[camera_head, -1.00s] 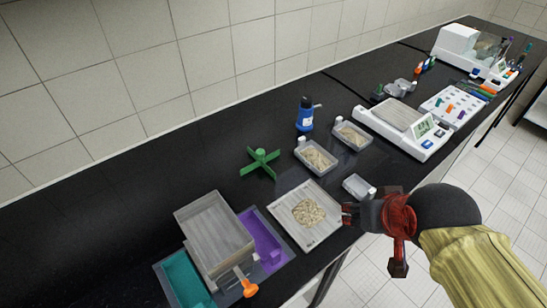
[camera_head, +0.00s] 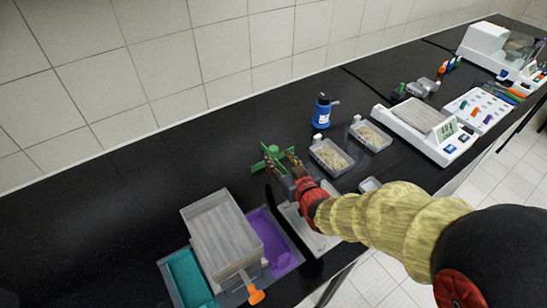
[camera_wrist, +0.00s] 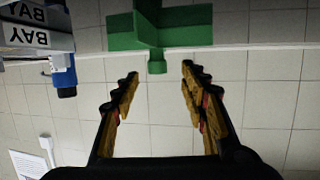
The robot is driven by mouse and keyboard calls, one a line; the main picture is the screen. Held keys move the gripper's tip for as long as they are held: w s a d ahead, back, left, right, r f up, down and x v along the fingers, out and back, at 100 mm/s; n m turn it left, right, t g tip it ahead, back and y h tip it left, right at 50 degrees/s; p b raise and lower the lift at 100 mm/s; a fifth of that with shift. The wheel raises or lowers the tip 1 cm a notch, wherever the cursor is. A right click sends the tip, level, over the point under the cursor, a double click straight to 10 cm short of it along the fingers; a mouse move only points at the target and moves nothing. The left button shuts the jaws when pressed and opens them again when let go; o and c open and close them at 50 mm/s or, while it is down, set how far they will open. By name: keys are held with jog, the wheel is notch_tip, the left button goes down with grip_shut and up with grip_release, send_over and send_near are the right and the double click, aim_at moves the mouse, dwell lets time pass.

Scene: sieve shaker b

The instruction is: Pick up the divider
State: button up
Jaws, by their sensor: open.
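The divider is a green cross-shaped piece (camera_head: 270,158) with a knob in its middle, standing on the black bench near the wall in the head view. In the wrist view the green divider (camera_wrist: 160,30) shows at the top, just beyond the fingertips. My gripper (camera_head: 283,162) is at the divider's near side and partly covers it in the head view. In the wrist view my gripper (camera_wrist: 158,80) is open, with the divider's small knob end close to the gap between the fingers. Nothing is held. Whether a finger touches it, I cannot tell.
A grey metal box (camera_head: 222,235) stands on a tray with a teal bin (camera_head: 187,279) and a purple bin (camera_head: 275,243) at left. Sample trays (camera_head: 330,158), a blue bottle (camera_head: 322,112) and a scale (camera_head: 430,134) stand to the right. The bench behind the box is clear.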

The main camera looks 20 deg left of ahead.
aim_at(275, 151)
jog(key=b+x, duration=0.2)
jog(key=x, duration=0.4)
jog(key=shift+w, duration=0.4)
jog(key=shift+c, duration=0.8)
grip_shut()
